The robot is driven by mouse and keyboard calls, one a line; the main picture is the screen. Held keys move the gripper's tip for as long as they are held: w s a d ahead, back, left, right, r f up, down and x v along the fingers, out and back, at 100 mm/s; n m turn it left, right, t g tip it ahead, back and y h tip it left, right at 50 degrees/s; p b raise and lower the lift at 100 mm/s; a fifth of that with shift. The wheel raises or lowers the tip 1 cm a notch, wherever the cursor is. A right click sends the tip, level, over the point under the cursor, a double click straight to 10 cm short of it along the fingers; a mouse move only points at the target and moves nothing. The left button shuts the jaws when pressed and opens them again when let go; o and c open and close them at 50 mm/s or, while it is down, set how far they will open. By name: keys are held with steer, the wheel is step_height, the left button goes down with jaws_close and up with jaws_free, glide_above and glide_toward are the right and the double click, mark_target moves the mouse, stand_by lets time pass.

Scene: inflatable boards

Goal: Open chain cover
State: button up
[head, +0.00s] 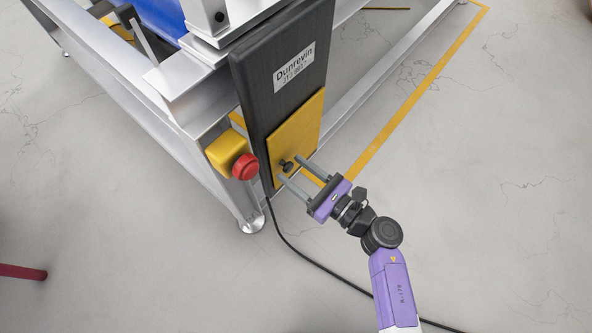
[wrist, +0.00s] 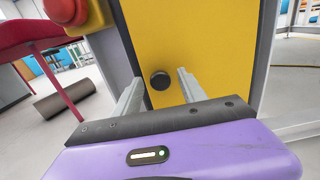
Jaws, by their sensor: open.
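The chain cover is a yellow panel (head: 298,133) on the lower part of a black upright housing. It looks closed, flat against the housing. A small black knob (head: 287,165) sticks out near its lower left corner. In the wrist view the yellow panel (wrist: 205,45) fills the upper middle, with the round knob (wrist: 160,80) in front of it. My gripper (head: 290,168) is open, with one finger on each side of the knob. In the wrist view the knob shows between the two fingertips (wrist: 158,82). I cannot tell whether either finger touches it.
A red emergency button (head: 245,167) on a yellow box (head: 226,150) sits just left of the panel. The black housing (head: 262,90) stands on a grey metal frame (head: 150,110). A black cable (head: 310,262) crosses the floor below my gripper. The floor on the right is clear.

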steer(key=shift+c, duration=0.4)
jaws_close()
stand_by(0.9)
